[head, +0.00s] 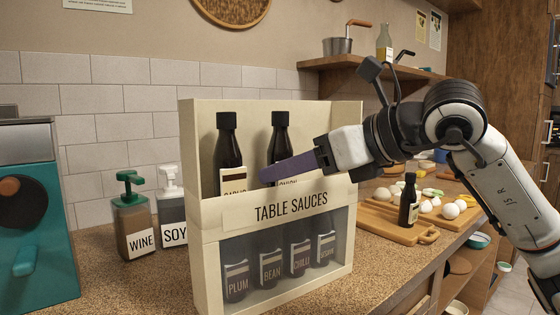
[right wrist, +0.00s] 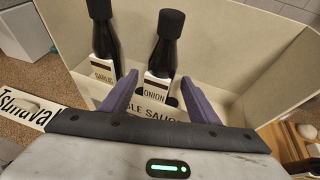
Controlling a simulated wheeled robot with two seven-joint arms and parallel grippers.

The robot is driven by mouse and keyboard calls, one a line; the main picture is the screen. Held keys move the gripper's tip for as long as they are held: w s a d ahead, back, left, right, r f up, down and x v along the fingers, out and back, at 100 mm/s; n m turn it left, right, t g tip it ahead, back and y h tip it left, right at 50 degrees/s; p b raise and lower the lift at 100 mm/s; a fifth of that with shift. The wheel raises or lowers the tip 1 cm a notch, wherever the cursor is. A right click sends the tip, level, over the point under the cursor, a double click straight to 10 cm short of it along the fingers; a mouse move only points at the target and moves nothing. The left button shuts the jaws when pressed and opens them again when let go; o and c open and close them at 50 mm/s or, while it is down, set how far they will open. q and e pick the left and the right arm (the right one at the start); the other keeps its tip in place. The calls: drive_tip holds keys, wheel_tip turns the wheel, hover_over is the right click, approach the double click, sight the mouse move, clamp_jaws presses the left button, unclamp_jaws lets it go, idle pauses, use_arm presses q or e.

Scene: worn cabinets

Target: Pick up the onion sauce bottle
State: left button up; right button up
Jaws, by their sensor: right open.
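The onion sauce bottle (head: 280,142) is dark with a black cap and stands upright in the top compartment of the cream table sauces rack (head: 207,262). In the right wrist view the ONION label on the bottle (right wrist: 165,55) faces me. My right gripper (right wrist: 160,80) is open, with one finger to either side of the bottle's lower part. My left gripper is not in view.
The garlic bottle (head: 228,150) stands left of the onion bottle. Several sauce bottles sit behind the rack's lower window. Wine (head: 132,220) and soy (head: 171,215) dispensers stand left. A small dark bottle (head: 408,205) stands on a cutting board (head: 385,227) at right.

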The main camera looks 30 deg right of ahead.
drive_tip(key=shift+w+a+f, duration=0.1)
drive_tip(key=shift+w+f, duration=0.1)
drive_tip(key=shift+w, duration=0.25)
drive_tip(key=c, duration=1.1)
drive_tip(key=shift+c, duration=1)
drive_tip(key=shift+r, duration=0.15)
